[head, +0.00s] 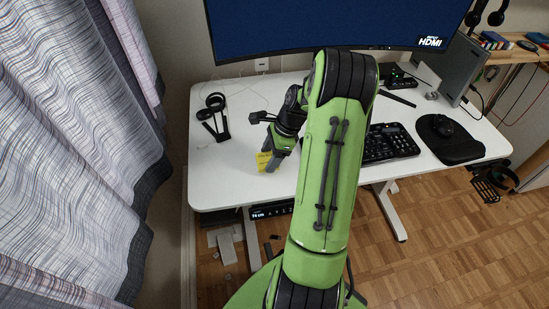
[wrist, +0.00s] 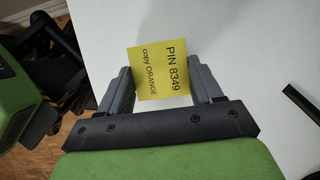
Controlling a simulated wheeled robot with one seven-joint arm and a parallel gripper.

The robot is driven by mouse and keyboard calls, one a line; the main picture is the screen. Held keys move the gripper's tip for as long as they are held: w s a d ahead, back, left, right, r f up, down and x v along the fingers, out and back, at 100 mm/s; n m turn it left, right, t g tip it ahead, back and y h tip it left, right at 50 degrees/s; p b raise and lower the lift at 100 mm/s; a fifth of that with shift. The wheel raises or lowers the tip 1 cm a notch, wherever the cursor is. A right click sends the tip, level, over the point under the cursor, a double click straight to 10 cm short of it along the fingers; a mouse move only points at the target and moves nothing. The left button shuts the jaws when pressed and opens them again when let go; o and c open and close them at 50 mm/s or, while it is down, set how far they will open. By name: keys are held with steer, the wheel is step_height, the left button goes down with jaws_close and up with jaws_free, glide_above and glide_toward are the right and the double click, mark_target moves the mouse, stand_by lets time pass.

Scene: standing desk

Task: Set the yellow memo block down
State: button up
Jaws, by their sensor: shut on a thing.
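The yellow memo block (wrist: 165,72) carries the writing "PIN 8349" and "copy ORANGE" and sits between my gripper's fingers (wrist: 164,90) in the wrist view. My gripper is shut on it. In the head view the yellow memo block (head: 263,161) shows at the fingertips of my gripper (head: 268,159), over the front left part of the white desk (head: 225,175). My gripper points down and partly covers the block. I cannot tell whether the block touches the desk top.
A black headphone stand (head: 215,117) is at the back left of the desk. A keyboard (head: 390,143), a mouse on a dark pad (head: 450,138) and a large monitor (head: 340,25) are to the right and back. The desk around the block is clear.

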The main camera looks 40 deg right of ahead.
steer(key=shift+f, duration=0.8)
steer(key=shift+f, duration=0.2)
steer(key=o, duration=1)
steer(key=shift+o, duration=0.2)
